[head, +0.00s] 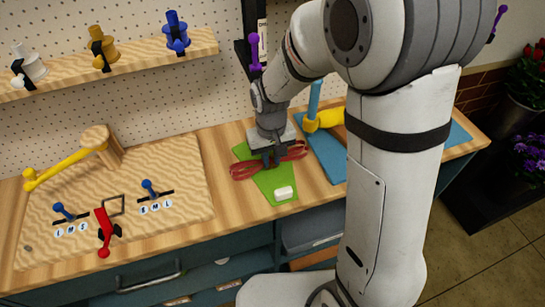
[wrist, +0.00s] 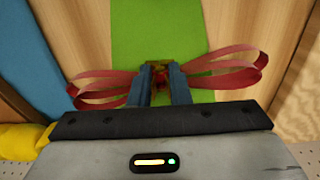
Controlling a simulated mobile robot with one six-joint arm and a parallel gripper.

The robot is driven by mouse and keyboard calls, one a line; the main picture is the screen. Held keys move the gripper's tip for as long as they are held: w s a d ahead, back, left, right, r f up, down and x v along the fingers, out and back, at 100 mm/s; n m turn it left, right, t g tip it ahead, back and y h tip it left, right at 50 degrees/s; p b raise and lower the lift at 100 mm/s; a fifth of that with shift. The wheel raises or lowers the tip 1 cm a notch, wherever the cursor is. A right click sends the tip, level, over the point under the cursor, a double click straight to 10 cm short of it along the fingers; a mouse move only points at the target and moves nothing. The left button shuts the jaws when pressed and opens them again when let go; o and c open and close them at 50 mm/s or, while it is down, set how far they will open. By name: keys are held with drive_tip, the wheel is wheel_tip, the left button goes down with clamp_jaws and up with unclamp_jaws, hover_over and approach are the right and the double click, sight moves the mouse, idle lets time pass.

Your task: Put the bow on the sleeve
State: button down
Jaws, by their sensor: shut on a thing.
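My gripper (head: 271,160) is shut on the middle of a red bow (head: 242,171). In the wrist view, the bow's loops (wrist: 235,66) spread out on both sides of the fingers (wrist: 165,85). A flat green sleeve (head: 283,181) lies on the wooden bench under the bow; it also shows in the wrist view (wrist: 160,30). The bow lies across the sleeve's width, with its loops reaching past both edges. I cannot tell whether the bow touches the sleeve. A small white block (head: 284,193) sits at the sleeve's near end. The fingers hide the bow's centre.
A blue sheet (head: 322,148) with a yellow-and-blue tool (head: 325,119) lies right of the sleeve. A sandy wooden board (head: 180,190) with levers and a yellow arm (head: 65,166) is on the left. A shelf (head: 135,65) with several spools hangs above. My arm hides part of the bench's right side.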

sight(271, 165)
drive_tip(key=shift+f, duration=0.2)
drive_tip(key=shift+f, duration=0.25)
drive_tip(key=c, duration=1.4)
unclamp_jaws()
drive_tip(key=shift+r, duration=0.1)
drive_tip(key=shift+o, duration=0.2)
wheel_tip(271, 165, up, 12)
drive_tip(key=s+d+r+m+t, duration=0.3)
drive_tip(key=s+d, duration=1)
drive_tip(key=s, duration=0.1)
